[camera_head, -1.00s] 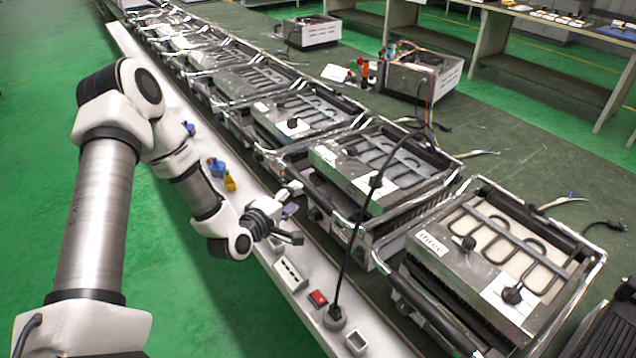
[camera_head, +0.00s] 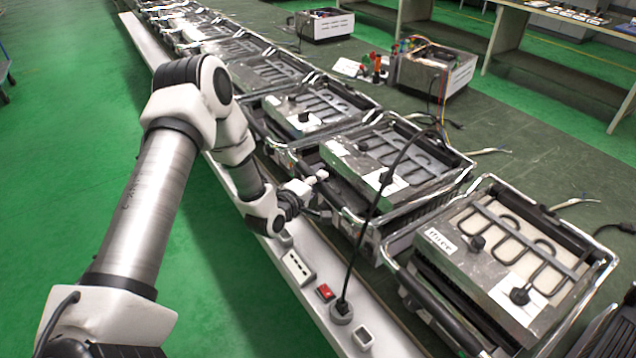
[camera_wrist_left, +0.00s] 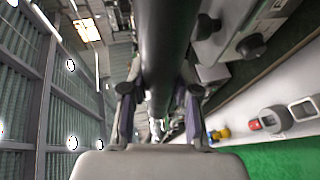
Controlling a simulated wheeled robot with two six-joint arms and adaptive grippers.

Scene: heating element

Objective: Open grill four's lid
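The front grill (camera_head: 510,250) carries a label (camera_head: 440,240) that appears to read "three". The grill behind it (camera_head: 350,160), probably grill four, has its metal lid lying flat; its own label is not readable. My left gripper (camera_head: 316,188) is at that grill's near-side dark handle bar (camera_head: 345,195). In the left wrist view a thick dark bar (camera_wrist_left: 168,50), seemingly this handle, runs between the two fingers of my left gripper (camera_wrist_left: 158,100). The fingers stand apart on either side of it; contact is not clear. My right gripper is not in view.
A black cable (camera_head: 367,235) rises from a socket (camera_head: 341,312) on the white rail (camera_head: 300,295) and passes before the grill to its lid. A red switch (camera_head: 325,292) sits on the rail. More grills line up behind.

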